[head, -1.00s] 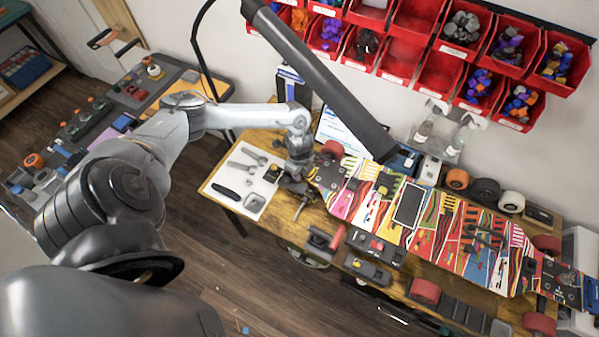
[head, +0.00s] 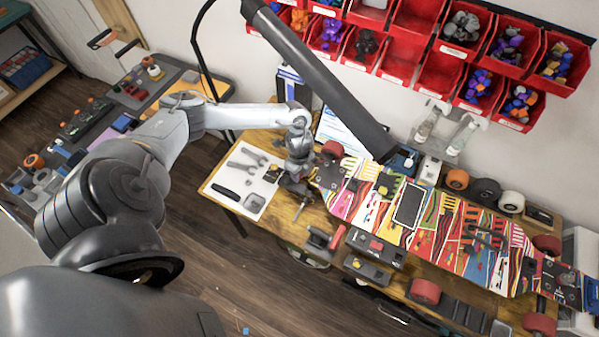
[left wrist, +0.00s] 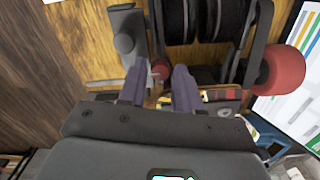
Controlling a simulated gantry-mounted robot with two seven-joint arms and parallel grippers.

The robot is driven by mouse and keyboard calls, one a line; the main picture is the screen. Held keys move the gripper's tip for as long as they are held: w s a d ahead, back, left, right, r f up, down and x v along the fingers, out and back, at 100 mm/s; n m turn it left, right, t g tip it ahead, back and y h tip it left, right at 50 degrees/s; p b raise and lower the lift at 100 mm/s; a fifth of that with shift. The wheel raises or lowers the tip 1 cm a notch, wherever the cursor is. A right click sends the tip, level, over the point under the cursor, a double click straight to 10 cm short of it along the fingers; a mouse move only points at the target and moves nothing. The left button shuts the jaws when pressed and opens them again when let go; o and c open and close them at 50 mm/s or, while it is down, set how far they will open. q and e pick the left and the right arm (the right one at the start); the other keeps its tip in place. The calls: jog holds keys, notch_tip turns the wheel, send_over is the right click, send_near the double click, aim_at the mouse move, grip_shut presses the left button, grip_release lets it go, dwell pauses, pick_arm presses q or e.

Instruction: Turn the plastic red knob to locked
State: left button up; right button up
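A small red knob (left wrist: 161,69) shows between the fingertips of my left gripper (left wrist: 159,80) in the left wrist view. In the head view my left gripper (head: 297,188) points down at the left end of the skateboard, near the table's left part. The knob is hidden or too small to tell there. My right gripper is not in view.
The skateboard (head: 375,205) lies upside down along the wooden table, with a red wheel (left wrist: 279,70) close to my gripper. A white tool tray (head: 225,185) is left of it. Red bins (head: 410,60) and a dark lamp bar (head: 320,80) hang above.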

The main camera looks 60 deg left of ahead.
pick_arm(q)
notch_tip(320, 180, up, 11)
jog(key=shift+f, duration=0.15)
dwell(0.4)
